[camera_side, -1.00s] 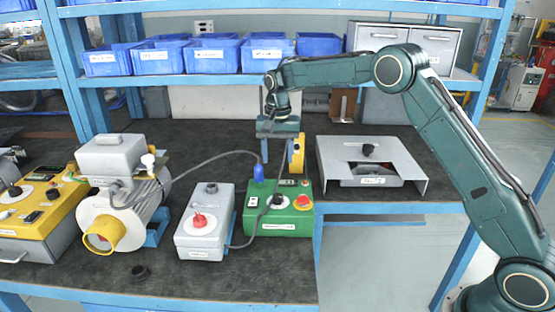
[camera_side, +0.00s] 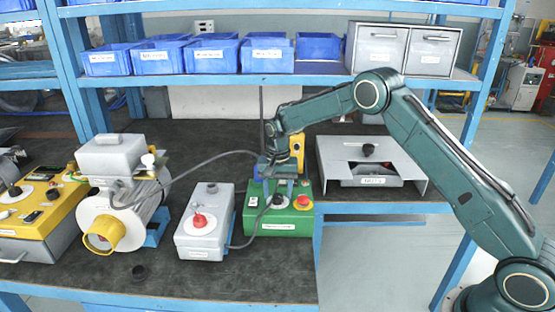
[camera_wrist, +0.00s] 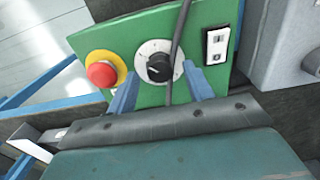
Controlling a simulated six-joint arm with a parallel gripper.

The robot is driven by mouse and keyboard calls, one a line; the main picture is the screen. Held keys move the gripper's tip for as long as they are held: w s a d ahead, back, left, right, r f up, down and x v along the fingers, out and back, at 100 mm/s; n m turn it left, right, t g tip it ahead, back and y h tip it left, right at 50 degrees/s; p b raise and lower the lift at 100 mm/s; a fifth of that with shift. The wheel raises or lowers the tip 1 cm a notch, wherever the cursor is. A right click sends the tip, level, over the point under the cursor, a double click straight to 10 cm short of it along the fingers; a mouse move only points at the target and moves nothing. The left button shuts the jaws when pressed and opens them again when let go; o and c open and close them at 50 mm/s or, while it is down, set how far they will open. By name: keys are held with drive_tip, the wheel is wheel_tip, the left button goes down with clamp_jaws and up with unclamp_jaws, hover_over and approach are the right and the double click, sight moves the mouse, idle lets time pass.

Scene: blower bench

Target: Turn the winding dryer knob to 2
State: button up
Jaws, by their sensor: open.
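A green box (camera_side: 262,224) stands on the bench; its label is too small to read. In the wrist view its black knob (camera_wrist: 158,68) sits on a round white dial (camera_wrist: 150,48) with small marks. The knob also shows in the side view (camera_side: 277,201), partly covered by my gripper. My gripper (camera_wrist: 159,71) is open over the green box's top. Its two blue fingers stand on either side of the dial, apart from the knob. A dark cable crosses the dial's right edge in the wrist view. The dial's figures cannot be read.
A red button (camera_wrist: 101,73) on yellow and a rocker switch (camera_wrist: 217,45) flank the dial. A grey box with a red knob (camera_side: 198,220) stands to the left, beside a motor-like blower (camera_side: 128,190). A grey metal housing (camera_side: 400,165) stands to the right.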

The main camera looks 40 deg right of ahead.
drive_tip(key=shift+f, duration=0.45)
drive_tip(key=c, duration=1)
drive_tip(key=shift+o, duration=0.2)
